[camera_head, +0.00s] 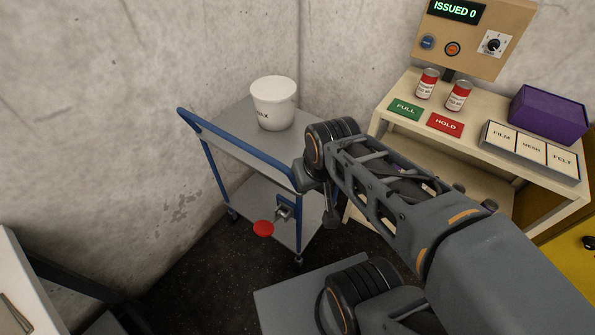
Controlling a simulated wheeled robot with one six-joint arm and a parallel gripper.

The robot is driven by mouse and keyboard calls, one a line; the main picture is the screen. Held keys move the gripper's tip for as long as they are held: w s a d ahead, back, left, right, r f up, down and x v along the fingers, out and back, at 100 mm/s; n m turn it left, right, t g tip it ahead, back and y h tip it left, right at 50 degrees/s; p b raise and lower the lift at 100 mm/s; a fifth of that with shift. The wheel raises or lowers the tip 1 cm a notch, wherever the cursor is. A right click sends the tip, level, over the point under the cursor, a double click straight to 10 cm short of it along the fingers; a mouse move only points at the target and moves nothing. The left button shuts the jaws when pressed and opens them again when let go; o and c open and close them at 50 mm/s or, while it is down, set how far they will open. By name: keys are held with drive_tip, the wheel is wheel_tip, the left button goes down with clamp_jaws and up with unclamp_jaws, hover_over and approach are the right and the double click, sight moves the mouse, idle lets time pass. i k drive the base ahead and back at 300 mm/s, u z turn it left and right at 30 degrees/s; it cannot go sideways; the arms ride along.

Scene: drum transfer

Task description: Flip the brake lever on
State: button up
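The brake lever has a red round knob (263,228) and a metal bracket (284,209) on the front blue leg of a small cart (243,151). The knob sticks out to the left of the leg, low on the cart. My gripper (331,217) seems to hang below the wrist, right of the lever and apart from it. It is small, dark and partly hidden by my arm, so its fingers cannot be made out. I see nothing held in it.
A white bucket (273,107) stands on the cart top. A bench (405,125) at the right carries two cans (427,83), green and red pads, a labelled tray (530,150) and a purple box (548,115). Walls close in behind the cart. Dark floor (205,272) lies free at front left.

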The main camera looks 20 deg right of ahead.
sight(262, 228)
drive_tip(key=z, duration=0.05)
drive_tip(key=i, duration=0.45)
drive_tip(key=u, duration=0.35)
drive_tip(key=k, duration=0.8)
drive_tip(key=u, duration=1.15)
